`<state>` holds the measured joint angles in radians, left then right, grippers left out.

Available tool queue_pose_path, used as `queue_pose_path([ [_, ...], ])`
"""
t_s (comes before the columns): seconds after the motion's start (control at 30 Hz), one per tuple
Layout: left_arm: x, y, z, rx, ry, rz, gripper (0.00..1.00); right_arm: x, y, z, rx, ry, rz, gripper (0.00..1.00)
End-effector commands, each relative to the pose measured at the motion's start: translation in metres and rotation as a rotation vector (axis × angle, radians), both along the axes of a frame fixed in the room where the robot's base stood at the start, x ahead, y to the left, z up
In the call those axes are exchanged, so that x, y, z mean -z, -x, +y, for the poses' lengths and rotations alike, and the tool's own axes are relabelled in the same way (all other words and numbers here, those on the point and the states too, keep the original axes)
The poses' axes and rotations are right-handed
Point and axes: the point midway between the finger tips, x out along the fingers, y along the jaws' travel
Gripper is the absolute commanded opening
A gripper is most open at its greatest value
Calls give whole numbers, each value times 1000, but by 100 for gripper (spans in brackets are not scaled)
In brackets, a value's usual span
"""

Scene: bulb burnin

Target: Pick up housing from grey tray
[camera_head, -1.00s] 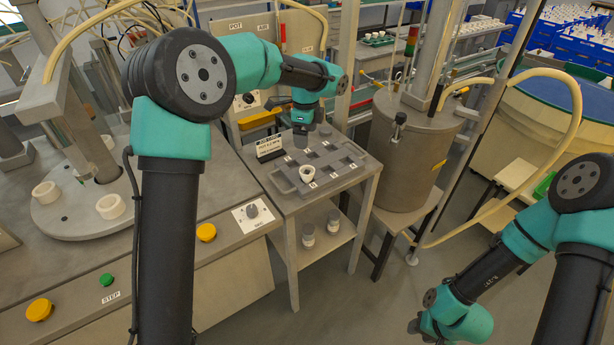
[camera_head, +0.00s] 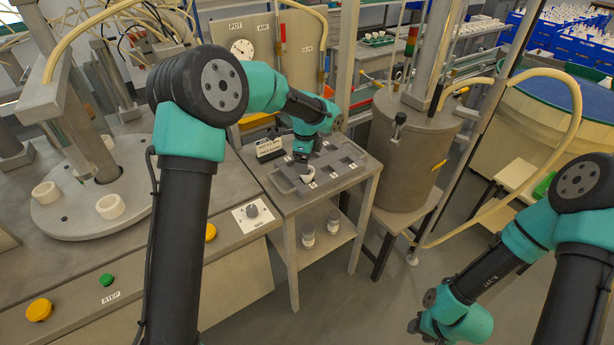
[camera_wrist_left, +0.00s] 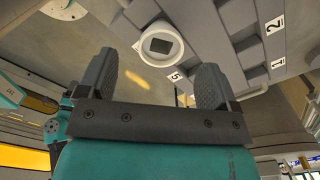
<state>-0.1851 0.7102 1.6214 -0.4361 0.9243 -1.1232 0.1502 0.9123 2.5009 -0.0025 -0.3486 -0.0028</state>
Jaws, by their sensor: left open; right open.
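The white, cup-like housing (camera_head: 308,177) sits at the near left part of the grey tray (camera_head: 340,182), which lies on a small metal stand. My left gripper (camera_head: 301,159) is just above the housing and hides part of it. In the left wrist view, the open left gripper (camera_wrist_left: 157,80) has its fingers pointing toward the housing (camera_wrist_left: 160,45). The housing is beyond the fingertips, roughly between them, with a square dark opening facing me. The tray (camera_wrist_left: 222,28) has numbered labels. My right gripper (camera_head: 415,326) is low at the bottom right, empty and far from the tray.
A machine with a round plate (camera_head: 75,215) holding white rings stands left of the stand. A grey metal drum (camera_head: 408,160) stands close on the right. Small jars (camera_head: 308,240) are on the stand's lower shelf. The floor in front is clear.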

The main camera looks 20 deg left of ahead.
Motion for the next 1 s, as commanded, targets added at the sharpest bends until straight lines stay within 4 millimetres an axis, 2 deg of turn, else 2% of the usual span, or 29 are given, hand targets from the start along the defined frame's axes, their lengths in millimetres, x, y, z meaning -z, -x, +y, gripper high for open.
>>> queue_pose_path([
  [0.43, 48, -2, -1, 0, 0, 2, 85, 0, 0, 0, 0, 0, 0, 43],
  [0.97, 51, -2, -1, 0, 0, 0, 85, 0, 0, 0, 0, 0, 0, 43],
  [1.0, 51, -2, -1, 0, 0, 0, 82, 0, 0, 0, 0, 0, 0, 43],
])
